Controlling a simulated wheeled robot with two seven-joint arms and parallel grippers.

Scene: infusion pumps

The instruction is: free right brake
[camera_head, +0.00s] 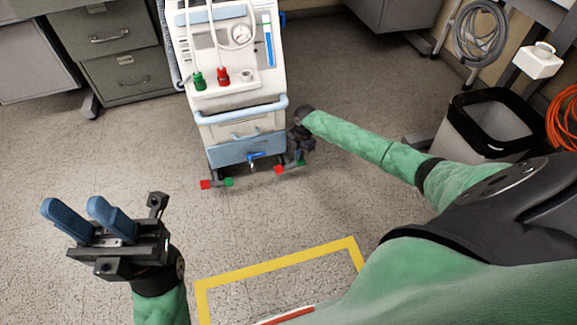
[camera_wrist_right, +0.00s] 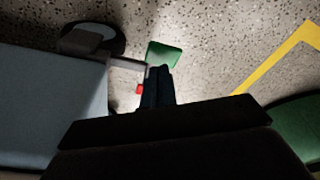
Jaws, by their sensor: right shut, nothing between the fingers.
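A white and blue pump cart (camera_head: 240,75) stands at the top centre in the head view. Its right brake has a red tab (camera_head: 279,169) and a green tab (camera_head: 300,162) low at its right front corner. The right wrist view shows a green tab (camera_wrist_right: 165,55) just beyond my fingertips and a red tab (camera_wrist_right: 140,89) beside them. My right gripper (camera_wrist_right: 159,72) is shut and empty, close to these tabs; contact cannot be told. In the head view its dark body shows at that corner. My left gripper (camera_head: 78,212) is open and empty above the floor, lower left.
The left brake's red tab (camera_head: 206,184) and green tab (camera_head: 228,181) are at the cart's left corner. A bin (camera_head: 465,135) stands at right, cabinets (camera_head: 115,60) at upper left. Yellow floor tape (camera_head: 275,261) lies nearer me. The floor between is clear.

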